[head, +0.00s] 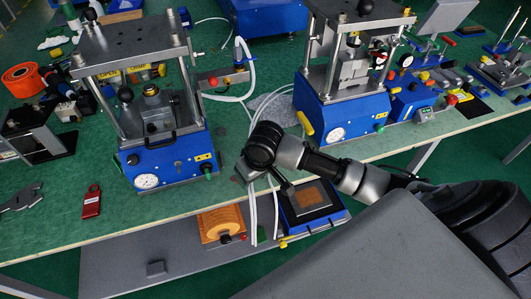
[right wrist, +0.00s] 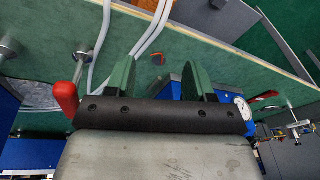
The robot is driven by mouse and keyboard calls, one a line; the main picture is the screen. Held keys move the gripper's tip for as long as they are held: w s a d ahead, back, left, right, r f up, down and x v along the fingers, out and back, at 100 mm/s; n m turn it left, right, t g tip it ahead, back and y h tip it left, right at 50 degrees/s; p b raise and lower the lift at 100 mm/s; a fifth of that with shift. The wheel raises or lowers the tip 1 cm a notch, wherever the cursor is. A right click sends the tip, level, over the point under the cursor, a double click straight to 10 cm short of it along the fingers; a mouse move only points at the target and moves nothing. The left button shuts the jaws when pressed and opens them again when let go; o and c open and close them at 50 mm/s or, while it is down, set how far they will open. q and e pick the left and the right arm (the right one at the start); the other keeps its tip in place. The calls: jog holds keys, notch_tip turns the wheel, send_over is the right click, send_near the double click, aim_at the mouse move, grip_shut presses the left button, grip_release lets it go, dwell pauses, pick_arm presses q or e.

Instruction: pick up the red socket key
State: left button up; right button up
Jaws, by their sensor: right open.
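A small red piece (right wrist: 158,58), possibly the red socket key, lies on the green bench top in the right wrist view. It is beyond my right gripper (right wrist: 161,78), roughly in line with the gap between the two green fingers, and apart from them. The fingers are open with nothing between them. In the head view my right gripper (head: 245,170) is over the front edge of the bench, right of the left press, and largely hides that spot. My left gripper is out of view.
The blue left press (head: 165,157) and blue right press (head: 340,108) stand on the green bench (head: 50,228). White hoses (head: 252,200) hang down by my right gripper.

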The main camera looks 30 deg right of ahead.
jog(key=w+d+r+m, duration=0.1)
jog(key=d+r, duration=0.2)
jog(key=w+d+r+m+h, duration=0.1)
jog(key=w+d+r, duration=0.1)
jog(key=d, duration=0.1)
jog(key=w+d+r+m, duration=0.1)
jog(key=w+d+r, duration=0.1)
jog(key=d+r, duration=0.1)
jog(key=shift+w+d+r+m+g, duration=0.25)
jog(key=shift+r+m+g, duration=0.05)
jog(key=shift+r+g, duration=0.1)
jog(key=shift+d+f+h, duration=0.1)
jog(key=shift+f+h, duration=0.15)
jog(key=shift+h, duration=0.05)
jog(key=f, duration=0.4)
jog(key=shift+w+f, duration=0.3)
jog(key=shift+w+d+f, duration=0.15)
jog(key=shift+f, duration=0.75)
jog(key=shift+w+d+f, duration=0.2)
jog(key=shift+f, duration=0.7)
jog(key=shift+w+d+f, duration=0.15)
jog(key=shift+f, duration=0.75)
jog(key=shift+c, duration=0.3)
grip_shut()
